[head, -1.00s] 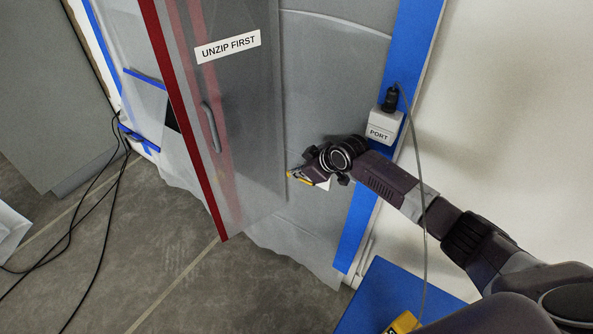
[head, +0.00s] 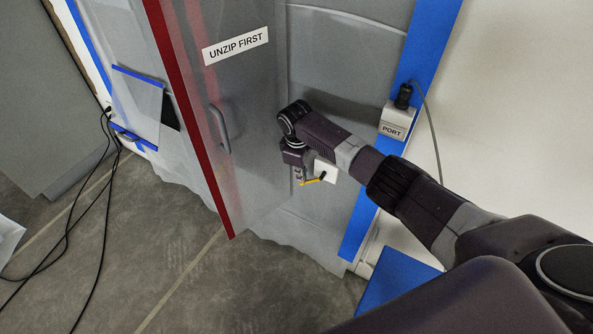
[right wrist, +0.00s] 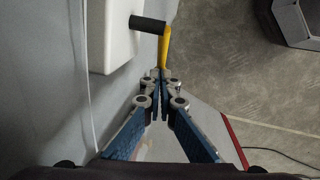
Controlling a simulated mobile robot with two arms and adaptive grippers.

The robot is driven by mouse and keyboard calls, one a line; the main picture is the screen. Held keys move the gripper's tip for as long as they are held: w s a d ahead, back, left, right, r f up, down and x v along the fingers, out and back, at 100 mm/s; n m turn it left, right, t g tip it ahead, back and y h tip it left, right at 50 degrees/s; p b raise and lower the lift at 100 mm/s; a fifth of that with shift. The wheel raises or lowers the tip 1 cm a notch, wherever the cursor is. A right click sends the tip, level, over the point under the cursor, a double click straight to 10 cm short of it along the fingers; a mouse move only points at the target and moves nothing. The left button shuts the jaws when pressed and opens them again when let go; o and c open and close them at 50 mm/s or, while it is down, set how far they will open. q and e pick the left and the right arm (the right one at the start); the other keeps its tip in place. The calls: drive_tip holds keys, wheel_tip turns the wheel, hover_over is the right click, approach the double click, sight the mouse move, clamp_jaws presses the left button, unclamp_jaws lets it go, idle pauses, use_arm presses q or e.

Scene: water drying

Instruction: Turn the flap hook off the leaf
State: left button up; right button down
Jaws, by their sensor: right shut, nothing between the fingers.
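The yellow flap hook (head: 313,181) sits on a white block (head: 326,170) beside the right edge of the grey leaf (head: 255,150). In the head view the hook slopes down to the left, partly behind my right gripper (head: 301,181). In the right wrist view the yellow hook (right wrist: 166,45) hangs from a black pin (right wrist: 148,23) on the white block (right wrist: 112,40). My right gripper (right wrist: 158,75) is shut and empty, its tips at the hook's free end. I cannot tell whether they touch. My left gripper is out of view.
The leaf carries a label (head: 236,46) reading UNZIP FIRST, a grey handle (head: 220,130) and a red edge strip (head: 190,120). A white port box (head: 397,119) with a cable is on the blue tape at right. Black cables (head: 95,220) lie on the floor.

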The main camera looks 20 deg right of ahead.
drive_tip(key=shift+s+f+g+h+b, duration=0.15)
drive_tip(key=shift+f+g+h+b, duration=0.15)
drive_tip(key=shift+g+b, duration=0.1)
drive_tip(key=shift+f+g+h+b, duration=0.15)
drive_tip(key=shift+g+h+b, duration=0.15)
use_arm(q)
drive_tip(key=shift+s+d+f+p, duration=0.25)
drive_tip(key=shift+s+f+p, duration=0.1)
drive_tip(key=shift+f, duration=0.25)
use_arm(e)
drive_tip(key=shift+s+d+f, duration=0.4)
drive_tip(key=shift+s+f, duration=0.1)
drive_tip(key=shift+f, duration=0.25)
drive_tip(key=shift+s+d+f, duration=0.35)
drive_tip(key=shift+s+f, duration=0.15)
drive_tip(key=shift+f, duration=0.2)
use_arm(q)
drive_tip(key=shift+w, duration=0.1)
use_arm(e)
drive_tip(key=shift+d+f, duration=0.1)
drive_tip(key=v, duration=1.2)
